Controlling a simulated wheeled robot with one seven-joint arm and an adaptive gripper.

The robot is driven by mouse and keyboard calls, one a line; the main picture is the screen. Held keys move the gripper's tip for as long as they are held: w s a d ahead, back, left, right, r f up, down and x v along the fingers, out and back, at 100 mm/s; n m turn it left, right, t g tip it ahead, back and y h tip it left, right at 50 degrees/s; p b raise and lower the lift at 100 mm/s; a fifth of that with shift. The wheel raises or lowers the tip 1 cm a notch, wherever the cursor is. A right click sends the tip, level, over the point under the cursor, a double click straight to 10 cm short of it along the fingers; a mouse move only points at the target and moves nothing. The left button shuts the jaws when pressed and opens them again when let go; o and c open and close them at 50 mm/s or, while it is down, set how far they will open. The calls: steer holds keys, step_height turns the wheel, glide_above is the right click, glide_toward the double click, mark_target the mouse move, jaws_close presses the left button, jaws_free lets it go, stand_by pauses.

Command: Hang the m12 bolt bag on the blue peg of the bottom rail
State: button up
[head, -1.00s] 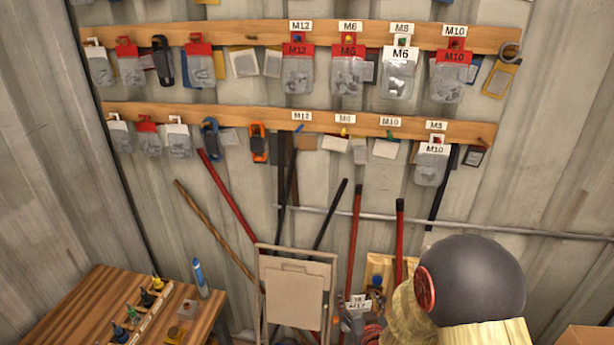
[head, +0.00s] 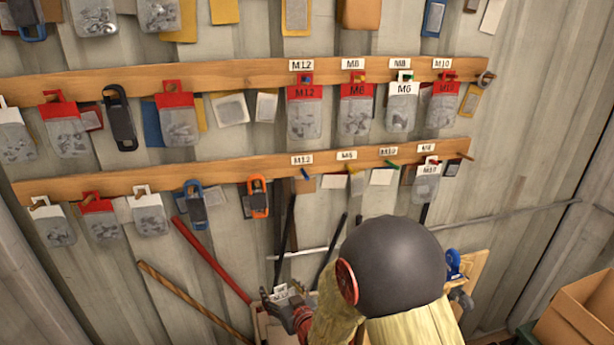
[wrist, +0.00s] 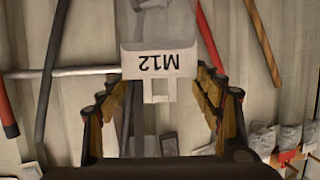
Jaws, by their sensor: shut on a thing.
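The m12 bolt bag (wrist: 160,62) has a white header marked M12, upside down in the wrist view, and a grey clear pouch. My gripper (wrist: 160,78) is shut on it, with a finger at each side of the header. In the head view my gripper (head: 288,308) is low, below the bottom rail (head: 230,171), and only a bit of white label shows there. The blue peg (head: 306,174) is on the bottom rail under an M12 label (head: 302,160). It looks empty, and the gripper is below and slightly left of it.
A green peg (head: 391,164) and a bag marked M10 (head: 427,182) are further right on the bottom rail. The upper rail has a red M12 bag (head: 304,115) above the blue peg. Long-handled tools lean on the wall below. A cardboard box (head: 580,315) is at lower right.

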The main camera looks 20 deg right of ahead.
steer(key=d+r+p, duration=0.2)
steer(key=r+p, duration=0.3)
steer(key=r, duration=0.5)
steer(key=d+r+p, duration=0.3)
steer(key=r+p, duration=0.2)
steer(key=r, duration=0.4)
steer(key=p, duration=0.9)
glide_toward(305, 173)
step_height(305, 173, down, 3)
steer(key=s+a, duration=0.1)
steer(key=a, duration=0.1)
steer(key=shift+y, duration=0.3)
steer(key=shift+w+d+f+b, duration=0.1)
steer(key=shift+w+d+b, duration=0.15)
steer(key=shift+w, duration=1.2)
steer(key=shift+w+d+f+b, duration=0.15)
steer(key=shift+w+d+b, duration=0.1)
steer(key=shift+w, duration=1.25)
steer(key=shift+w+d+f+b, duration=0.1)
steer(key=shift+w+d+b, duration=0.1)
steer(key=shift+w, duration=1.25)
steer(key=shift+w+d+f, duration=0.15)
steer(key=shift+w+f, duration=0.1)
steer(key=shift+w, duration=0.45)
steer(key=o, duration=1.3)
